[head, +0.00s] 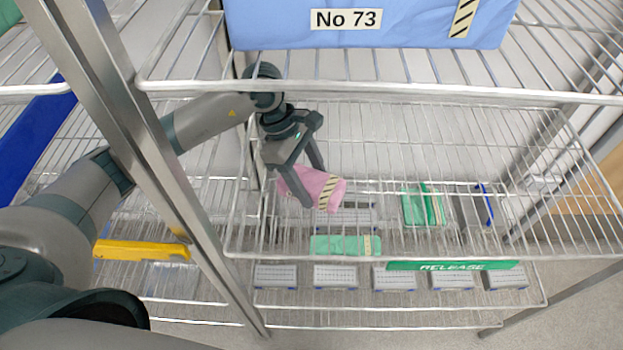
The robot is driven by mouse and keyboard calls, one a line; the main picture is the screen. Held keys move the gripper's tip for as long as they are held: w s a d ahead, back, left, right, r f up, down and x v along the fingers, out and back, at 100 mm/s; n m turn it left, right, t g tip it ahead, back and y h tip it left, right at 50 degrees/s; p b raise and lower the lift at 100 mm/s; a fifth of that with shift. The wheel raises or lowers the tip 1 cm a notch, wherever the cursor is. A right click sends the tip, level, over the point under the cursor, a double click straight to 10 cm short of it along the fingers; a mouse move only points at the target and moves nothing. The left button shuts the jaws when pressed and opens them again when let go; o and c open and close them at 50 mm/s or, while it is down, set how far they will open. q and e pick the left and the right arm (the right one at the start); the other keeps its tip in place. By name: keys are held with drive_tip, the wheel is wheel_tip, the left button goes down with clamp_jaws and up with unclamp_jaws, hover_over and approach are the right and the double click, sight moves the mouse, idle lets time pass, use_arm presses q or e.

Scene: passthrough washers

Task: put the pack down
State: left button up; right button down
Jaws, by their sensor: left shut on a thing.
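The pink pack (327,188) has a black-and-cream striped band near its right end. My left gripper (316,190) is shut on it, with one finger in front of the pack and the other behind. The pack is tilted and partly hidden by the fingers. It is over the left part of the middle wire shelf (420,130); I cannot tell whether it touches the wires. My right gripper is not in view.
A blue pack labelled No 73 (370,28) lies on the upper wire shelf. Green packs (345,245) (422,206) and grey boxes (335,277) show lower down, near a green RELEASE sign (452,266). A steel post (150,150) stands left, crossing my arm.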

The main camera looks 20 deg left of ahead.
use_arm(q)
drive_tip(key=shift+f, duration=0.45)
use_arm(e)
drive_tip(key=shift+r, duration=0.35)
use_arm(q)
drive_tip(key=shift+f, duration=0.15)
drive_tip(key=o, duration=1.3)
drive_tip(key=shift+c, duration=0.2)
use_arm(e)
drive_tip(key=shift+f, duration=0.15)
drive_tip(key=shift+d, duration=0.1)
